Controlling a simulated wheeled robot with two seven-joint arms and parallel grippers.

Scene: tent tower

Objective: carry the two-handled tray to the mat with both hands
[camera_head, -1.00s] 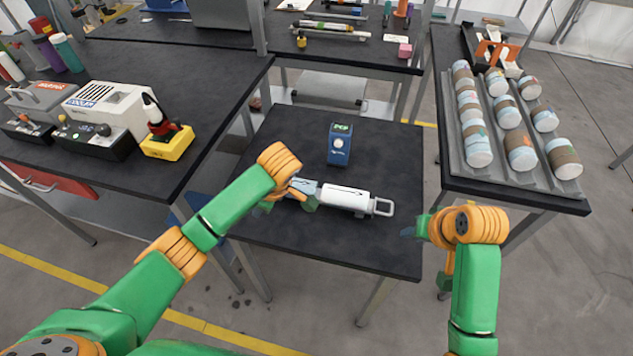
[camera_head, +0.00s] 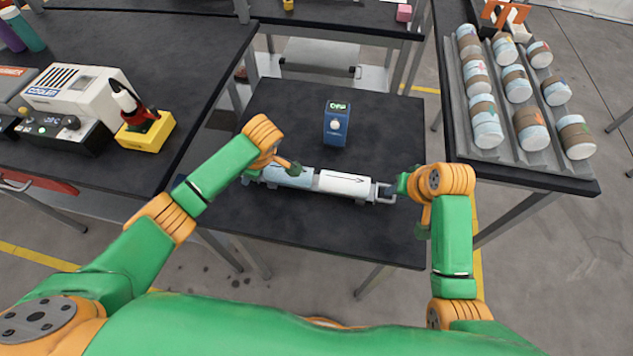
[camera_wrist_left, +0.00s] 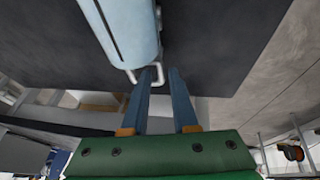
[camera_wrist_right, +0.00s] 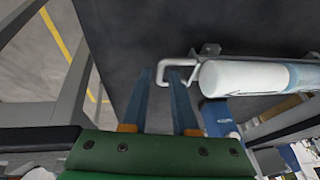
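The two-handled tray (camera_head: 378,199) lies on the black table in the head view, carrying a light blue and a white cylinder (camera_head: 345,184) end to end. Its right handle (camera_head: 386,191) is a metal loop. My right gripper (camera_head: 399,187) is at that handle; in the right wrist view the handle (camera_wrist_right: 163,70) reaches between the open fingertips (camera_wrist_right: 162,74). My left gripper (camera_head: 285,168) is at the tray's left end; the left wrist view shows the left handle (camera_wrist_left: 132,76) at the open fingertips (camera_wrist_left: 161,74). I cannot make out a mat.
A blue device (camera_head: 336,128) with a green display stands behind the tray. A side table at right holds a ribbed rack (camera_head: 462,118) of several jars. The left bench carries a cooler (camera_head: 85,92) and a yellow-based device (camera_head: 146,138). The table front (camera_head: 320,236) is clear.

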